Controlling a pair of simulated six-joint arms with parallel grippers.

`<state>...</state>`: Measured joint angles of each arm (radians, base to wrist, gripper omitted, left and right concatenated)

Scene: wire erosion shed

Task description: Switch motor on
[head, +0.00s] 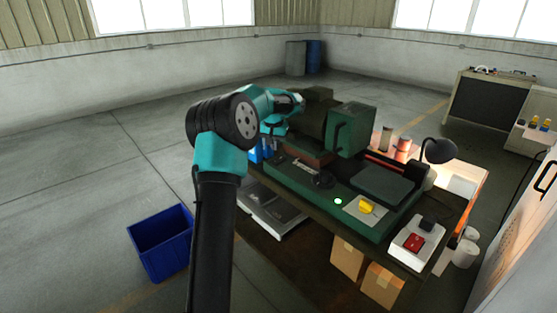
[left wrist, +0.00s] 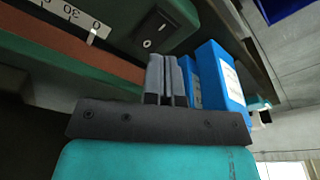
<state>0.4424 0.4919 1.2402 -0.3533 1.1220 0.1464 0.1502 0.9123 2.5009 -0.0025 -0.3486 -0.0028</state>
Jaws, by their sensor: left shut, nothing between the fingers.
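A black rocker switch (left wrist: 155,30) marked with a line and a circle sits on a dark panel of the green machine, in the left wrist view. My left gripper (left wrist: 167,62) is shut and empty, its fingertips just below the switch in that picture. I cannot tell whether they touch it. The green machine (head: 347,130) stands on the bench in the head view, with my left arm reaching to its far left side. The fingertips and the switch cannot be made out there. My right gripper is not in view.
Blue binders (left wrist: 220,80) stand close beside my left fingers. A scale (left wrist: 75,15) with numbers runs along the machine. A blue crate (head: 162,245) stands on the floor.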

